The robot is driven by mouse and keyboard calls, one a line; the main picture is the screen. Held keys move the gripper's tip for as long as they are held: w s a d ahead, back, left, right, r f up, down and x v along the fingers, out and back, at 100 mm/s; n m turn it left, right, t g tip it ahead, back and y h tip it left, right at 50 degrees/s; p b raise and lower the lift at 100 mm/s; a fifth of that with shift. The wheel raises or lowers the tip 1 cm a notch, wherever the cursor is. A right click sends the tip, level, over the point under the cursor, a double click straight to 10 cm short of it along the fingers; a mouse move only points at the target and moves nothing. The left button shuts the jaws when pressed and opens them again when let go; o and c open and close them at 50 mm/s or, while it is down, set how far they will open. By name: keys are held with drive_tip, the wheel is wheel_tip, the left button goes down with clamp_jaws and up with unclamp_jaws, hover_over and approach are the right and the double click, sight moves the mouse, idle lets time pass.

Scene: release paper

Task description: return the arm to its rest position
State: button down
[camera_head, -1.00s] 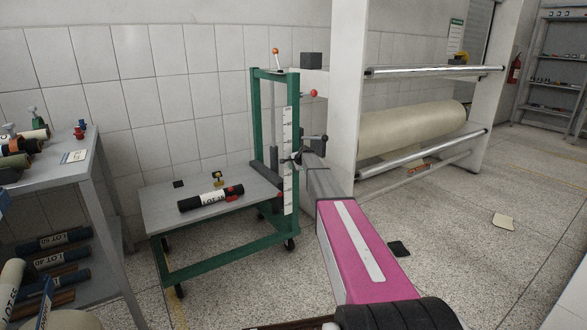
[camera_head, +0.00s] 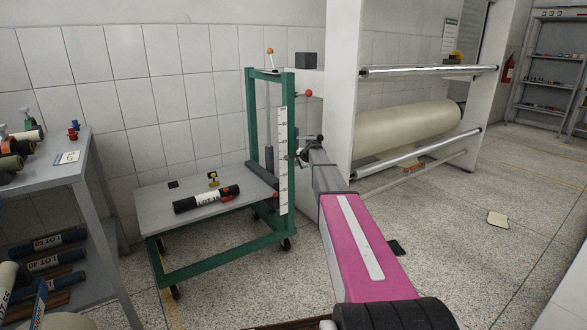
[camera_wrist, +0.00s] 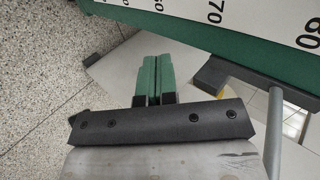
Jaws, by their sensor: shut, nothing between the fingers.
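My arm, with its pink link (camera_head: 365,245), reaches forward from the bottom of the head view toward the green lift cart (camera_head: 252,120). Its far end is beside the cart's upright with the white ruler (camera_head: 283,160); the fingertips cannot be made out there. In the wrist view my gripper (camera_wrist: 153,78) has its two green fingers together, shut and empty. The cart's green upright with the ruler (camera_wrist: 240,15) lies just beyond the fingers. A grey surface (camera_wrist: 150,60) shows behind them; I cannot tell whether anything touches.
A black roll (camera_head: 206,199) lies on the cart's grey platform (camera_head: 165,205). A white machine frame (camera_head: 342,90) with a large cream roll (camera_head: 405,130) stands close right of my arm. A grey shelf (camera_head: 88,180) with labelled rolls stands at left.

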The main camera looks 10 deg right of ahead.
drive_tip(key=s+a+f+n+g+h, duration=0.1)
drive_tip(key=s+a+f+n+g, duration=0.2)
drive_tip(key=s, duration=1.5)
drive_tip(key=s+a+f+n+g+h, duration=0.1)
drive_tip(key=s+a+f+n+g, duration=0.2)
drive_tip(key=s, duration=1.5)
drive_tip(key=s+a+f+n+g+h, duration=0.1)
drive_tip(key=s+a+f+n, duration=0.4)
drive_tip(key=s, duration=1.4)
wheel_tip(320, 180, down, 3)
drive_tip(key=n+g, duration=0.1)
drive_tip(key=n, duration=0.1)
drive_tip(key=shift+n+g+h, duration=0.3)
drive_tip(key=shift+g, duration=0.1)
